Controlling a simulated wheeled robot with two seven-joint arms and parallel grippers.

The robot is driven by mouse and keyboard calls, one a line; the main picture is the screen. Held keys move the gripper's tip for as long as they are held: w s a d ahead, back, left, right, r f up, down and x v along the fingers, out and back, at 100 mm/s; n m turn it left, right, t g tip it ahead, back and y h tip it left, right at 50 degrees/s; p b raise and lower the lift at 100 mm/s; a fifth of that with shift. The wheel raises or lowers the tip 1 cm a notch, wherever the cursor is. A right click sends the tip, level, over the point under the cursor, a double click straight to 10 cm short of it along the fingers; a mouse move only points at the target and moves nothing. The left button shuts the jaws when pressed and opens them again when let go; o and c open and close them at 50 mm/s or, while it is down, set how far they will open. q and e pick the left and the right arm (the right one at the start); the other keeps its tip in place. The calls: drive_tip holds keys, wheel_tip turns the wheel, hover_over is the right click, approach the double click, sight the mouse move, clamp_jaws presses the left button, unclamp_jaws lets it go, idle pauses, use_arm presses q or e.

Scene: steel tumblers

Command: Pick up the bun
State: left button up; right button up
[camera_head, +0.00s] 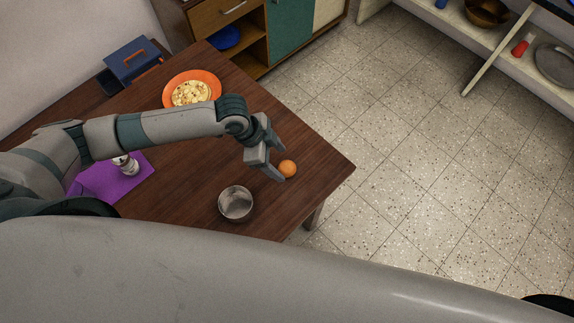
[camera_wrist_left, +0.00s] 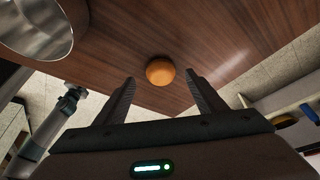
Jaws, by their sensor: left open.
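The bun (camera_head: 288,169) is a small round orange-brown thing near the right corner of the wooden table. My left gripper (camera_head: 277,164) is over the table beside it. In the left wrist view the bun (camera_wrist_left: 160,71) lies beyond and between the two fingertips of my left gripper (camera_wrist_left: 159,82), which is open and empty. I cannot tell whether a finger touches the bun.
A steel tumbler (camera_head: 236,204) stands near the table's front edge, left of the bun; it also shows in the left wrist view (camera_wrist_left: 40,28). An orange plate (camera_head: 214,82) with food, a purple mat (camera_head: 135,178) and a blue box (camera_head: 133,62) are farther left.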

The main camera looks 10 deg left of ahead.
sight(284, 166)
use_arm(q)
drive_tip(key=p+x, duration=0.1)
drive_tip(key=x, duration=0.2)
drive_tip(key=shift+d+r, duration=0.15)
drive_tip(key=shift+f, duration=0.35)
drive_tip(key=c, duration=1.1)
drive_tip(key=shift+r, duration=0.15)
drive_tip(key=shift+w+r+b, duration=0.1)
drive_tip(key=shift+r+b, duration=0.3)
drive_tip(key=shift+r, duration=0.15)
wheel_tip(284, 166, up, 2)
drive_tip(key=shift+d+r+b, duration=0.1)
drive_tip(key=shift+r+b, duration=0.1)
drive_tip(key=shift+b, duration=0.35)
drive_tip(key=s+d+r+b, duration=0.1)
drive_tip(key=s+d+r, duration=0.1)
drive_tip(key=d, duration=0.1)
drive_tip(key=s+d+r, duration=0.2)
drive_tip(key=d, duration=0.1)
drive_tip(key=s+d+r+b, duration=0.1)
drive_tip(key=s+d+r, duration=0.2)
drive_tip(key=shift+s+d+r+b, duration=0.1)
drive_tip(key=shift+r+b, duration=0.05)
drive_tip(key=shift+b, duration=0.2)
